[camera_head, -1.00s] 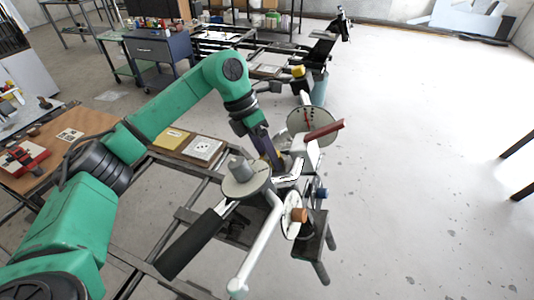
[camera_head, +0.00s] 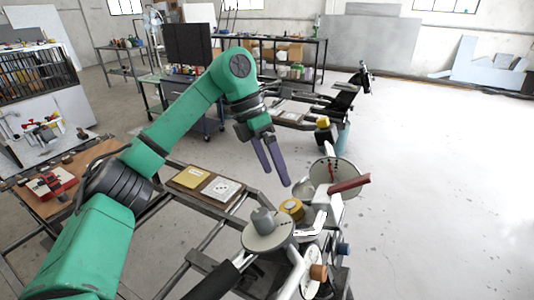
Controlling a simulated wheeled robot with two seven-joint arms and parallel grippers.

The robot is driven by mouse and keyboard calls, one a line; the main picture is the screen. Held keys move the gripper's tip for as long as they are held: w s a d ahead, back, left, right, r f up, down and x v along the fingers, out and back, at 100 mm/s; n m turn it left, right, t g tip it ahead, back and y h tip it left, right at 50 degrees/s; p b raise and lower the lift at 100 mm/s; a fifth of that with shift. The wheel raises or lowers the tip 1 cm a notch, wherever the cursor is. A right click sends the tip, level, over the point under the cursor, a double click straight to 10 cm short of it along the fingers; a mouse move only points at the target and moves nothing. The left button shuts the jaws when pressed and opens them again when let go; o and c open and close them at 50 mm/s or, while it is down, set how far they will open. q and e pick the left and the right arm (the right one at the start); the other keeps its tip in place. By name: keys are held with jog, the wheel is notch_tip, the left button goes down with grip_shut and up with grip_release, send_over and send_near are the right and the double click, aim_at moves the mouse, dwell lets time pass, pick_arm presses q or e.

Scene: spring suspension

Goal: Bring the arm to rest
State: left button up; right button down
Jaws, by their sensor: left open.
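My left arm (camera_head: 180,115) is green and comes in from the left, bent at a high elbow. My left gripper (camera_head: 277,178) hangs at its end with two purple fingers pointing down. The fingers are apart and nothing is between them. They are above and behind a mechanical assembly with a round grey plate (camera_head: 268,238), a yellow-brown ring piece (camera_head: 291,208) and a disc with a red bar (camera_head: 349,184). The fingertips look clear of the assembly, though the exact gap cannot be told. My right gripper is not in view.
A metal frame bench carries a yellow panel (camera_head: 190,177) and a white panel (camera_head: 222,189). A wooden table (camera_head: 48,203) with a red device (camera_head: 52,183) stands at left. A dark shelf (camera_head: 290,60) is at the back. The floor at right is clear.

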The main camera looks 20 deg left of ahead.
pick_arm(q)
jog(key=v, duration=0.4)
jog(key=shift+a+r, duration=0.1)
jog(key=shift+r, duration=0.15)
